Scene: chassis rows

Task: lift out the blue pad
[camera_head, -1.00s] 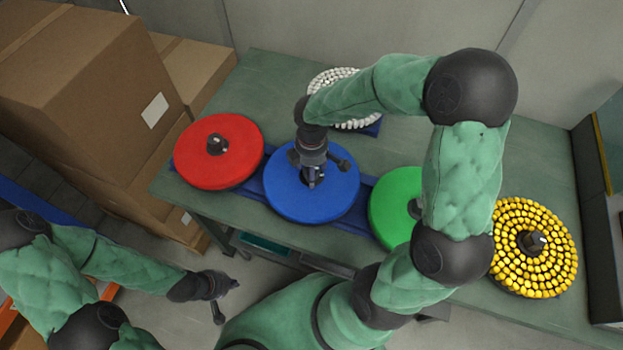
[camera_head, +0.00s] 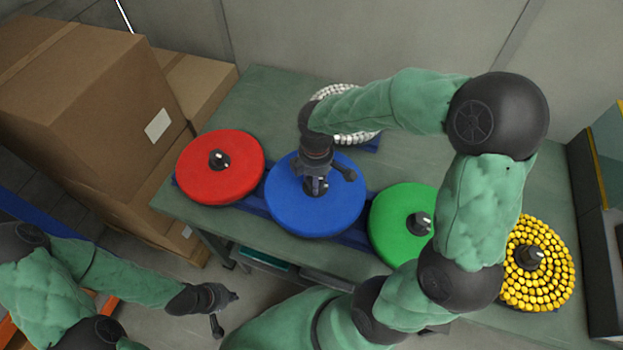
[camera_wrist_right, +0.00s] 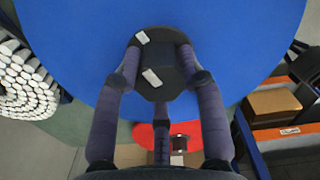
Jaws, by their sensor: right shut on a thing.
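The blue pad (camera_head: 290,207) is a thick round disc between the red pad and the green pad. My right gripper (camera_head: 316,188) reaches down over its middle. In the right wrist view, the fingers (camera_wrist_right: 160,95) close around the dark hub (camera_wrist_right: 160,65) at the centre of the blue pad (camera_wrist_right: 80,40). The pad looks roughly level and seems a little above the blue base strip (camera_head: 355,236); the gap under it is hidden. My left gripper (camera_head: 226,297) hangs at lower left, away from the pads; its fingertips are too small to judge.
The red pad (camera_head: 205,185) is close on the left, the green pad (camera_head: 390,235) close on the right. A disc of yellow pieces (camera_head: 555,285) is further right. A ring of white pieces (camera_head: 355,138) stands behind. Cardboard boxes (camera_head: 90,100) stand left of the green table (camera_head: 260,95).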

